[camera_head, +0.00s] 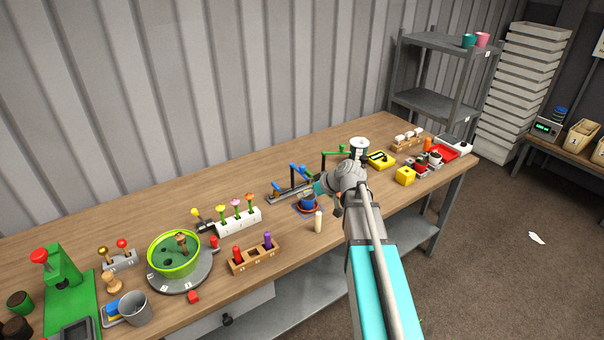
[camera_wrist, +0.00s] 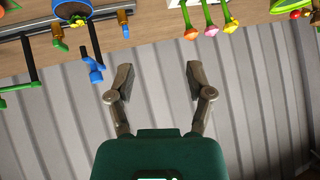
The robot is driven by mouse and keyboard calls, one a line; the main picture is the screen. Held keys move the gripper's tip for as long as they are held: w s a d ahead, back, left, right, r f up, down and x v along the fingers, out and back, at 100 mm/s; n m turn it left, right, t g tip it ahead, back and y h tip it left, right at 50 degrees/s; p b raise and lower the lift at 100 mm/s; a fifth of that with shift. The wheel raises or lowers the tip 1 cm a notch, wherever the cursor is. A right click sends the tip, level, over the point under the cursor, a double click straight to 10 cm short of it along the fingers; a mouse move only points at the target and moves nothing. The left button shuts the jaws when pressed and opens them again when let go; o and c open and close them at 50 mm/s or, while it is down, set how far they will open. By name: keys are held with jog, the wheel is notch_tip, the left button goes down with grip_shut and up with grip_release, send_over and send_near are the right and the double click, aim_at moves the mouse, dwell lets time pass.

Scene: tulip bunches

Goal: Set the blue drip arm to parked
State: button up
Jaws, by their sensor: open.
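The blue drip arm (camera_head: 297,169) stands on a grey rail (camera_head: 290,192) at the middle of the bench. In the wrist view the blue drip arm (camera_wrist: 97,65) reaches out from the rail (camera_wrist: 35,32), left of my fingers and apart from them. A smaller blue piece (camera_wrist: 122,25) shows at the rail's end. My gripper (camera_wrist: 158,78) is open and empty, with only the wall between its fingers. In the head view my arm partly hides the gripper, and its fingertips are hard to make out. I cannot tell which marked position the arm is in.
A green arm (camera_head: 336,153) stands right of the blue one. A blue pot (camera_head: 308,203) and a cream candle-like cylinder (camera_head: 318,222) stand in front. A white block with tulips (camera_head: 238,221) is left. The corrugated wall (camera_head: 200,90) closes off the back.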

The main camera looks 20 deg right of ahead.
aim_at(303, 166)
jog(key=w+d+r+n+t+b, duration=0.1)
jog(key=w+d+r+t+b, duration=0.1)
jog(key=w+d+t, duration=0.2)
jog(key=w+d, duration=0.3)
jog(key=d, duration=0.2)
jog(key=shift+w+d+r+t, duration=0.25)
jog(key=shift+w+d+t, duration=0.05)
jog(key=shift+w+d, duration=0.05)
jog(key=shift+f, duration=0.1)
jog(key=b+x, duration=0.5)
jog(key=x, duration=0.8)
jog(key=shift+w+a, duration=0.25)
jog(key=shift+a, duration=0.05)
grip_shut()
